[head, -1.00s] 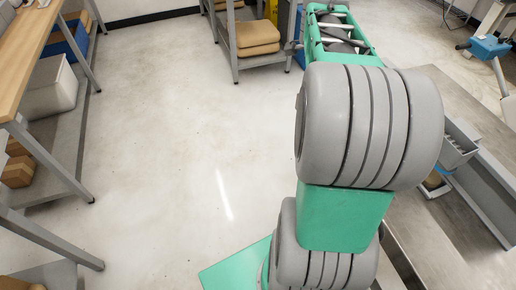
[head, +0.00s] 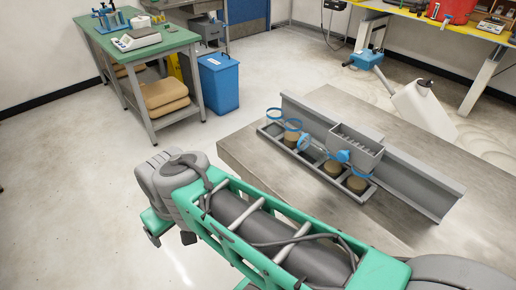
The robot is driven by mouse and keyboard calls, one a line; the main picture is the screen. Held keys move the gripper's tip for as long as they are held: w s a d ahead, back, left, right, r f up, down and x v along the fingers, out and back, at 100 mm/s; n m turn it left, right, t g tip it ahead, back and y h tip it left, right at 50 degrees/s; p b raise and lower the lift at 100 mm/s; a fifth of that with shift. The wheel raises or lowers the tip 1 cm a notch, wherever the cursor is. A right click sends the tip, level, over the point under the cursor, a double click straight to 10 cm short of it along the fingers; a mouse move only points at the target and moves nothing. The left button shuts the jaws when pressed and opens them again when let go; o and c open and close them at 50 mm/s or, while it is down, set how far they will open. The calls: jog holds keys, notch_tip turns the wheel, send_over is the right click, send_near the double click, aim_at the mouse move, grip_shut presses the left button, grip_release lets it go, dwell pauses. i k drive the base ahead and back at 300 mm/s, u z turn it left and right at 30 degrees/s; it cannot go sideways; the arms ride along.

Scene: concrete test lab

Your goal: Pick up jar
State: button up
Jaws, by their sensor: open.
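Several round jars with brown tops or contents sit in compartments of a long grey tray on the grey table. One jar (head: 356,184) is at the near right end, one (head: 333,168) is in the middle, and one (head: 290,141) is near the far left end. I cannot tell which one the task means. The compartmented tray (head: 320,173) lies along the table. My arm crosses the lower part of the view, to the left of and in front of the tray. My gripper is not visible.
A grey bin (head: 356,152) and long grey angled panel (head: 425,191) stand behind the tray. Blue rings (head: 284,122) and blue-and-white pieces (head: 304,143) lie over it. The grey table's (head: 262,152) left end is bare. A green bench (head: 165,40) and blue bin (head: 219,84) stand beyond.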

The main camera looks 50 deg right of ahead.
aim_at(311, 146)
jog(key=z, duration=1.55)
jog(key=k, duration=0.6)
jog(key=u, duration=1.1)
jog(key=i, duration=1.7)
jog(key=z, duration=0.65)
